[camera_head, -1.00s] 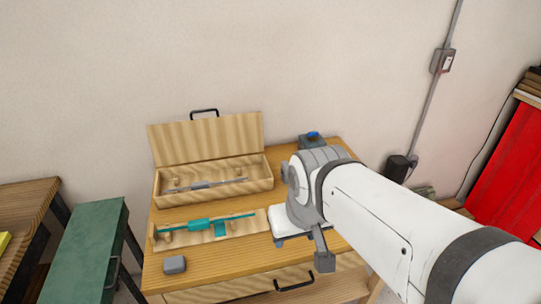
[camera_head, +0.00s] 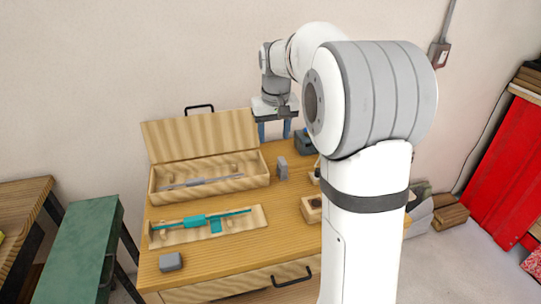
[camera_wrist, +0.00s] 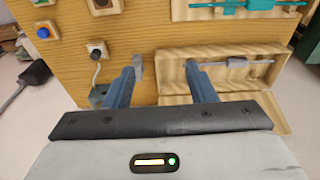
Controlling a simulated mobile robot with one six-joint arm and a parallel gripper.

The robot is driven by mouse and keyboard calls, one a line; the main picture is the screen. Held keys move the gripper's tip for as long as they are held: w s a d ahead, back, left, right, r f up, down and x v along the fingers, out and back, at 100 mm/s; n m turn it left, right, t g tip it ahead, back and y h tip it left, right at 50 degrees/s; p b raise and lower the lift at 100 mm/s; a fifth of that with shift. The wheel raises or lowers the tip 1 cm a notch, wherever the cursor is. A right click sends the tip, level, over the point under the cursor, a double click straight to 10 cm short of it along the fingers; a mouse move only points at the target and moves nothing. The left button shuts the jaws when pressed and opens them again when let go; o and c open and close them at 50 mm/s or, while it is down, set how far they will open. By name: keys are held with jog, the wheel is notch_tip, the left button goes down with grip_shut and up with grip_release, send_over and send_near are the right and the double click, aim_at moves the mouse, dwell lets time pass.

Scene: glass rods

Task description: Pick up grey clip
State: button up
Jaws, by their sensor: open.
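A small upright grey piece (camera_head: 282,168), which looks like the grey clip, stands on the wooden table right of the open wooden case. It also shows in the wrist view (camera_wrist: 137,65), just beyond the left fingertip and partly hidden by it. A second small grey block (camera_head: 171,262) lies at the table's front left corner, so I cannot be certain which is the clip. My gripper (camera_head: 274,131) is open and empty above the back of the table, fingers pointing down. Its two blue-grey fingers are spread in the wrist view (camera_wrist: 160,72).
The open wooden case (camera_head: 212,187) holds a grey rod-like tool. In front, a wooden tray (camera_head: 257,222) holds a teal tool (camera_head: 195,221). A dark box (camera_head: 304,143) stands back right. A wooden block (camera_head: 311,209) lies near my arm. The table's front middle is clear.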

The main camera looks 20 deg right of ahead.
jog(key=w+d+f, duration=0.4)
jog(key=w+f, duration=0.4)
jog(key=w, duration=0.4)
jog(key=g+b, duration=0.1)
jog(key=g, duration=0.1)
send_over(282, 168)
jog(key=w+d, duration=0.1)
jog(key=w, duration=0.2)
notch_tip(282, 168, down, 14)
jog(key=shift+w+r, duration=0.1)
jog(key=shift+r, duration=0.1)
jog(key=shift+d+f, duration=0.1)
jog(key=shift+f, duration=0.6)
notch_tip(282, 168, down, 7)
jog(key=shift+f+p, duration=0.1)
jog(key=shift+p, duration=1.05)
jog(key=shift+s, duration=0.2)
jog(key=c, duration=1.1)
